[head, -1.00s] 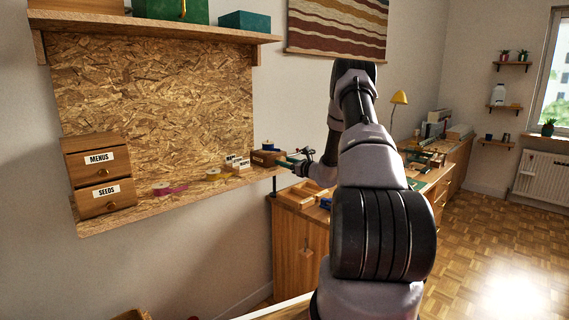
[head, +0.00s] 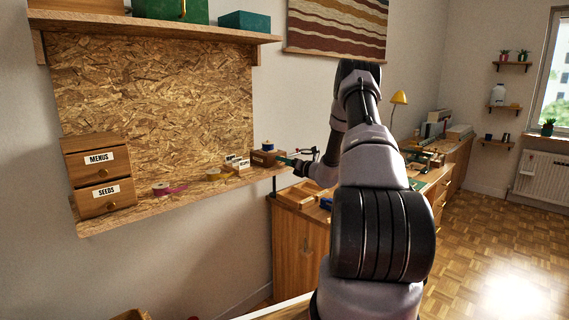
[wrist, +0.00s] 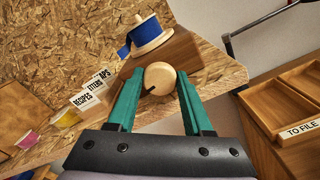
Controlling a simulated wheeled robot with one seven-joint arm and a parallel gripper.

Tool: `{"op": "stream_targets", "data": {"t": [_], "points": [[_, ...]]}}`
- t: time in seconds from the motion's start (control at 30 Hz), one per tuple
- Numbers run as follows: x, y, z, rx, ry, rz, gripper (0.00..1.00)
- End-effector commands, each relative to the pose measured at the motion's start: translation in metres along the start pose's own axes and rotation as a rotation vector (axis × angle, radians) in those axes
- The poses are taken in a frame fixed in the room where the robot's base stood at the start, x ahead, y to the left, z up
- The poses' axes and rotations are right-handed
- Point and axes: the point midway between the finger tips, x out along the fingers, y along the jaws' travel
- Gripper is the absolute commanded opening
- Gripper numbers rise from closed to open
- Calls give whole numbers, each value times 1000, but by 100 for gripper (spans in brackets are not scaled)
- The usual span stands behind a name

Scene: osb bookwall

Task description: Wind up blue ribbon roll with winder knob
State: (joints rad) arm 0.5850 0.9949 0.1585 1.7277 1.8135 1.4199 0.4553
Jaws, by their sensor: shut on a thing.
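The blue ribbon roll (wrist: 148,35) sits on a pale wooden spool on top of the brown wooden winder block (wrist: 184,52), with a blue tail hanging at its left. The round pale winder knob (wrist: 160,78) is on the block's front and has a dark mark at its lower left. My gripper (wrist: 160,76) has its green fingers on either side of the knob and is shut on it. In the head view the blue roll (head: 267,146) and block (head: 264,158) stand at the shelf's right end, with my gripper (head: 287,160) at their right.
Label cards (wrist: 92,90), a yellow roll (wrist: 66,117) and a pink roll (wrist: 28,138) lie left along the shelf. A drawer box (head: 97,175) stands at its left end. A "TO FILE" tray (wrist: 300,129) is at the right. The board (head: 155,100) stands behind.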

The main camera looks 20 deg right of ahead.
Motion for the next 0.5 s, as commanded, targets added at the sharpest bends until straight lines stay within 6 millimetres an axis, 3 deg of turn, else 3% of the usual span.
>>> {"op": "stream_targets", "data": {"t": [0.5], "points": [[-1, -2, -1, 87, 2, -3, 0]]}}
